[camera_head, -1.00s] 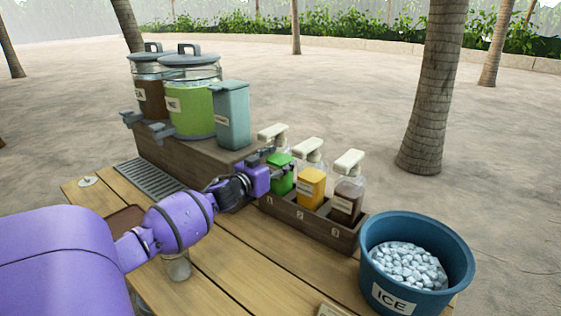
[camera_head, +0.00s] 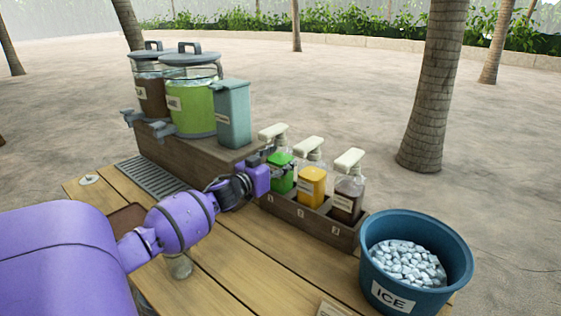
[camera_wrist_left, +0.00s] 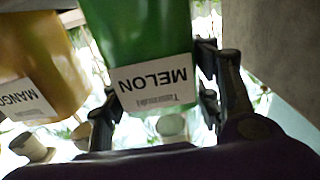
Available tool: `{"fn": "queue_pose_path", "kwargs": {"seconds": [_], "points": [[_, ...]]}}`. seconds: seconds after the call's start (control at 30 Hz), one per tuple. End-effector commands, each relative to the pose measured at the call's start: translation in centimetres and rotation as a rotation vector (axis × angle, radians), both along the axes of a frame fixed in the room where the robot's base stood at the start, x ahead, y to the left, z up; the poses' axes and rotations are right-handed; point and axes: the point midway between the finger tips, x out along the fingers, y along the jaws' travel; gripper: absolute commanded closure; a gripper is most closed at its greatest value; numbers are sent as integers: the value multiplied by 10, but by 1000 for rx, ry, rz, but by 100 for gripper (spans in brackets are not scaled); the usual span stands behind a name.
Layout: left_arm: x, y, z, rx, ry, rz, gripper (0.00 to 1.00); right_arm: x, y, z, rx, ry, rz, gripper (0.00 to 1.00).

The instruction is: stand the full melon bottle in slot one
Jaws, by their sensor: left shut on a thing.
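The melon bottle (camera_head: 281,176) is green with a pale pump top. It is at slot one, the left end of the wooden rack (camera_head: 288,214), and looks upright. Its lower end is hidden by the rack's front wall, so I cannot tell whether it touches the slot floor. My left gripper (camera_head: 269,167) is shut on the bottle from the left. In the left wrist view the MELON label (camera_wrist_left: 155,82) shows upside down on the green bottle, between the dark fingers. My right gripper is not in view.
An orange mango bottle (camera_head: 311,187) and a brown bottle (camera_head: 347,198) stand in the other slots. A blue ice bucket (camera_head: 375,283) is at the right. A teal container (camera_head: 233,117) and two lidded jars stand on a wooden block (camera_head: 185,162) behind my gripper.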

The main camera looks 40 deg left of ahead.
Motion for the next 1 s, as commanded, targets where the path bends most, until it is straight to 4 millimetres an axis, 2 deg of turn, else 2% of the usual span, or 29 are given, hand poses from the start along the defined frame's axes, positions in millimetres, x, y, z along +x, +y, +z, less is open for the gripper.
{"fn": "queue_pose_path", "kwargs": {"seconds": [0.63,0.67,0.8,1.0], "points": [[1,0,-6,2,-6,-2,99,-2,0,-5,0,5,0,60],[1,0,-6,2,-6,-2,40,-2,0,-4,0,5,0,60],[1,0,-7,1,-4,-2,21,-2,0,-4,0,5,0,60],[0,0,-8,1,-2,-1,21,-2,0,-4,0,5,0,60]]}}
